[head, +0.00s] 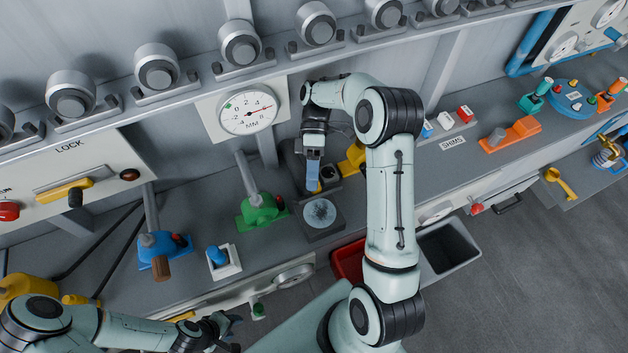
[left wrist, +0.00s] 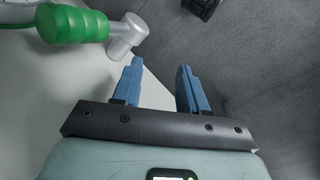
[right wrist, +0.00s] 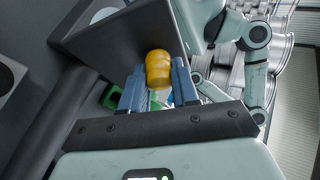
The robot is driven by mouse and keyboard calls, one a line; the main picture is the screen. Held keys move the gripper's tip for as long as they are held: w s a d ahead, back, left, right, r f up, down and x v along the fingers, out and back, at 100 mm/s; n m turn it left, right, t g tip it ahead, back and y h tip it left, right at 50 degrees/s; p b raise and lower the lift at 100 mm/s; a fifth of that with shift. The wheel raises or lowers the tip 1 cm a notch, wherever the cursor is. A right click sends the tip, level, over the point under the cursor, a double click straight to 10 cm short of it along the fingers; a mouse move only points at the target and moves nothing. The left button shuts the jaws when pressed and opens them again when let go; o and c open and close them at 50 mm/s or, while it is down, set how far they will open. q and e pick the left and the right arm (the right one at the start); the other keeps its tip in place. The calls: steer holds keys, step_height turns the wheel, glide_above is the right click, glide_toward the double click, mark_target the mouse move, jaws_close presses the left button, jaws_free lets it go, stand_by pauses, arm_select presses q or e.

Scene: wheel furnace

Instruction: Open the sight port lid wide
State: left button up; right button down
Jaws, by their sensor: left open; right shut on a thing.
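The sight port (head: 320,213) is a round, pale glass in a dark square frame on the bench, and its face is uncovered. Its lid appears to be the dark plate (right wrist: 115,42) in the right wrist view; in the head view it is largely hidden behind my right gripper. My right gripper (head: 313,188) stands over the port's far edge. Its blue fingers (right wrist: 157,88) are shut on a yellow knob (right wrist: 158,68) by the dark plate. My left gripper (head: 232,325) is open and empty in front of the bench; its spread fingers show in the left wrist view (left wrist: 160,78).
A green lever base (head: 260,208) stands left of the port. A blue lever base (head: 165,250) and blue button (head: 218,255) are further left. A red bin (head: 348,262) and dark bin (head: 450,246) are in front. A green handle (left wrist: 72,24) is near my left fingers.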

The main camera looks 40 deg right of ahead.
steer(key=shift+w+g, duration=0.2)
steer(key=shift+g, duration=0.1)
steer(key=c, duration=0.8)
jaws_free()
steer(key=shift+c, duration=0.2)
steer(key=shift+s, duration=0.15)
